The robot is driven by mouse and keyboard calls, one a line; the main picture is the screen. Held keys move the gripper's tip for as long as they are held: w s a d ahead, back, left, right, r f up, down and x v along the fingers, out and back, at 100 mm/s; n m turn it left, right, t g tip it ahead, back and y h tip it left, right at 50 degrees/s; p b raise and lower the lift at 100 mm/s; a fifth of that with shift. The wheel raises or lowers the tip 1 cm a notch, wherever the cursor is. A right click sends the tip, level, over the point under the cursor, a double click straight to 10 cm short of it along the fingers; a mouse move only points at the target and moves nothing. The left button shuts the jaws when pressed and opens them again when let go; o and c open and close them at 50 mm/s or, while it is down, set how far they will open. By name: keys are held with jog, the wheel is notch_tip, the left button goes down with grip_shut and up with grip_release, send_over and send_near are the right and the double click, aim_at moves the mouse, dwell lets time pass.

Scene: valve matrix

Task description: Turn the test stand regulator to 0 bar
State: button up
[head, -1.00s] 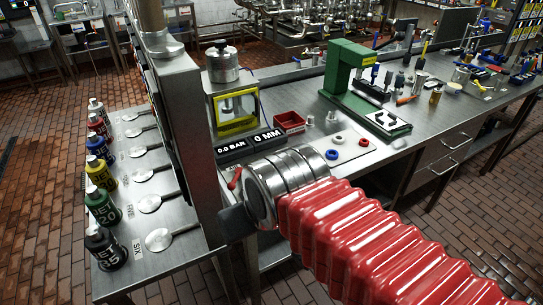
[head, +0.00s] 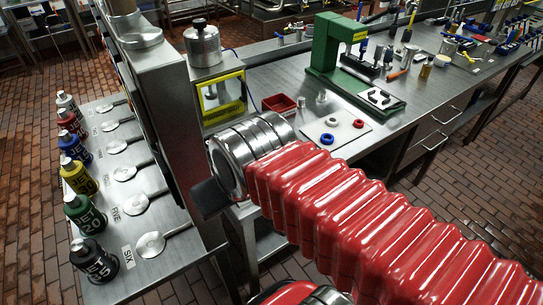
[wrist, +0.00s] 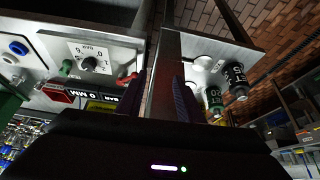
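The test stand (head: 223,97), with a yellow frame and a steel cylinder on top, stands at the bench's left end in the head view. In the wrist view, the regulator is a dark round knob (wrist: 88,63) on a pale plate with printed numbers around it. Its exact setting is too small to read. The display (wrist: 84,95) beside it shows "0 MM" and part of "BAR". My gripper (wrist: 162,92) is open and empty, its two dark fingers apart, to the right of the knob and not touching it. In the head view my arm hides the display and regulator.
A tall steel column (head: 163,120) stands close to my gripper. A red lever (wrist: 127,79) and a green handle (wrist: 66,68) flank the knob. Several labelled bottles (head: 95,258) stand on the left shelf. A green press (head: 325,50) and red tray (head: 279,103) are on the bench.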

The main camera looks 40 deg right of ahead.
jog(key=o, duration=0.3)
jog(key=shift+w+d+f, duration=0.1)
jog(key=shift+w+d, duration=0.05)
jog(key=shift+d, duration=0.2)
jog(key=shift+o, duration=0.3)
jog(key=w+d+f+m+g, duration=0.1)
jog(key=w+d+m, duration=0.1)
jog(key=d+m, duration=0.3)
jog(key=w+d+f+m+g, duration=0.1)
jog(key=d+m, duration=0.4)
jog(key=d, duration=0.5)
jog(key=shift+w+m+g, duration=0.4)
jog(key=shift+w, duration=0.5)
jog(key=w+d+r+m+y, duration=0.1)
jog(key=d+m, duration=0.3)
jog(key=m, duration=0.4)
jog(key=w+d+r+m+y, duration=0.1)
jog(key=w+d+m+y, duration=0.1)
jog(key=d+m, duration=0.3)
jog(key=shift+w+r+m+t, duration=0.3)
jog(key=shift+w+m, duration=0.6)
jog(key=shift+m, duration=1)
jog(key=shift+d+f, duration=0.1)
jog(key=x, duration=1.3)
jog(key=shift+f, duration=0.4)
jog(key=shift+c, duration=0.4)
